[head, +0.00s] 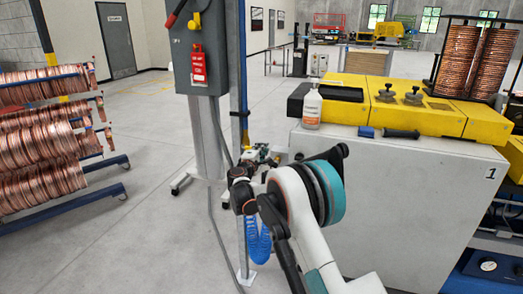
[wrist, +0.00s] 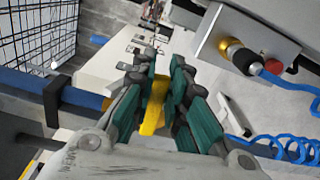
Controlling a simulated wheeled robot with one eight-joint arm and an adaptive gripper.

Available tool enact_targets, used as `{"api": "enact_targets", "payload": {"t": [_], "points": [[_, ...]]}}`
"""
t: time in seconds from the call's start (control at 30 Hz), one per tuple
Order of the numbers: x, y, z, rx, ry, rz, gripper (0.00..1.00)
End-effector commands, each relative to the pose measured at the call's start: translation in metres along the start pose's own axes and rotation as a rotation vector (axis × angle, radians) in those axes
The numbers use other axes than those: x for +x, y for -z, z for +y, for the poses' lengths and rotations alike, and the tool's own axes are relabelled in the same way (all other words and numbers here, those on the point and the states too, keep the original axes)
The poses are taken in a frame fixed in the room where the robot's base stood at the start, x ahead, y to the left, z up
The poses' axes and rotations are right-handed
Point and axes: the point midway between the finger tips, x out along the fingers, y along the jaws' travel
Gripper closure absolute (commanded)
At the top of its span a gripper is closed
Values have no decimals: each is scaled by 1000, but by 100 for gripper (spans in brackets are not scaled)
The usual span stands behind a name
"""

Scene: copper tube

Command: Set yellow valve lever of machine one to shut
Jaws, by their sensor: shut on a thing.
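The yellow valve lever (wrist: 153,112) shows in the wrist view between the two green-padded fingers of my gripper (wrist: 164,68). The fingers are shut on it, and they hide part of it. A blue pipe (wrist: 82,95) runs in from the left towards the lever. In the head view my gripper (head: 262,156) is at the post left of machine one (head: 405,190), a white cabinet with a yellow top marked 1. My arm and gripper hide the lever there, so its angle cannot be told from that view.
A grey electrical box (head: 197,50) with a red tag (head: 198,66) stands on a post above my gripper. A blue coiled hose (head: 258,243) hangs below it. A white bottle (head: 312,107) stands on machine one. Copper coils (head: 45,140) fill a rack at left. The floor between is clear.

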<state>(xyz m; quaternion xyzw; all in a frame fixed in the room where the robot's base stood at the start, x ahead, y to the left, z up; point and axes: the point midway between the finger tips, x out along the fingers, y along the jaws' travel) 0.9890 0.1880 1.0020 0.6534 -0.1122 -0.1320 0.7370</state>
Motion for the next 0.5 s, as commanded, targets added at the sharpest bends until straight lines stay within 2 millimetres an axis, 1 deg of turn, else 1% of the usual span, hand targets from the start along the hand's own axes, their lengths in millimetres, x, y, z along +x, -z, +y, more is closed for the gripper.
{"api": "enact_targets", "payload": {"t": [0.13,0.17,0.2,0.23,0.5], "points": [[0,0,-1,-2,1,-1,100],[0,0,-1,-2,1,-1,82],[0,0,-1,-2,1,-1,73],[0,0,-1,-2,1,-1,66],[0,0,0,-2,0,0,65]]}}
